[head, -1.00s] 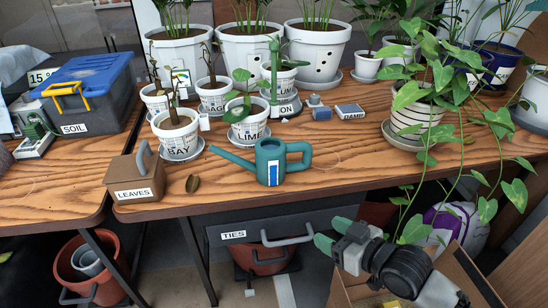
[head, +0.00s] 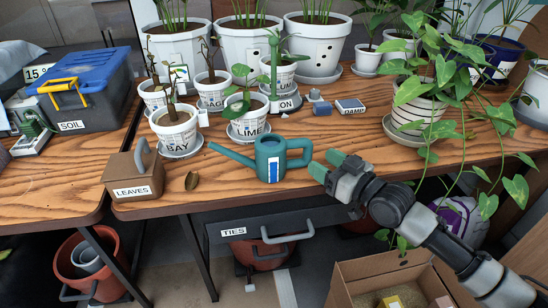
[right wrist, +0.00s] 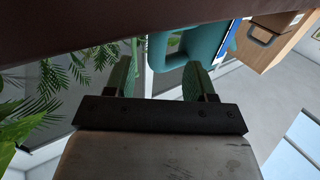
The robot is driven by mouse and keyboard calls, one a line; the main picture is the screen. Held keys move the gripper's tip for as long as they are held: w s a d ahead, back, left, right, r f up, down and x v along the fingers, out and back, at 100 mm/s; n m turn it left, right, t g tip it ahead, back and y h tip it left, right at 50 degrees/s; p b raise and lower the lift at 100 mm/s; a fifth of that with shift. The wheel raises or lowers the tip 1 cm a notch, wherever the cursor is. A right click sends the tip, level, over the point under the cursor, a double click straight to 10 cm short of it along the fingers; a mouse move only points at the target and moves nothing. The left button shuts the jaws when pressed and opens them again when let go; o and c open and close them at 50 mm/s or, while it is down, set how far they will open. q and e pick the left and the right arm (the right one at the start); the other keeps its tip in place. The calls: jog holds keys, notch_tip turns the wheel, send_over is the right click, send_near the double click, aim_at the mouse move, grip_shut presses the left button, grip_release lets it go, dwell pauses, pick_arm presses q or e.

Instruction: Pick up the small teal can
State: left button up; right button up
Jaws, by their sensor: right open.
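The small teal can (head: 271,170) is a watering can with a spout pointing left, a handle on its right and a white-and-blue label. It stands upright near the front edge of the wooden table. My right gripper (head: 327,163) is open and empty, just right of the can's handle, apart from it in the head view. In the right wrist view the picture is turned over; the can (right wrist: 205,38) shows beyond the open fingers (right wrist: 158,75). My left gripper is not in view.
The brown LEAVES box (head: 135,176) and a dry leaf (head: 192,181) lie left of the can. The LIME pot (head: 249,128) stands behind it. Trailing vines (head: 428,130) hang at the right, close to my right arm. An open cardboard box (head: 385,268) is below.

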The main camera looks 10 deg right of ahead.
jog(key=x, duration=0.4)
jog(key=shift+w+d+f, duration=0.15)
jog(key=shift+f, duration=0.05)
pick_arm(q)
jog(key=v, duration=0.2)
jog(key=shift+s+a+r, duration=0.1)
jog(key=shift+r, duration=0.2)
pick_arm(e)
grip_shut()
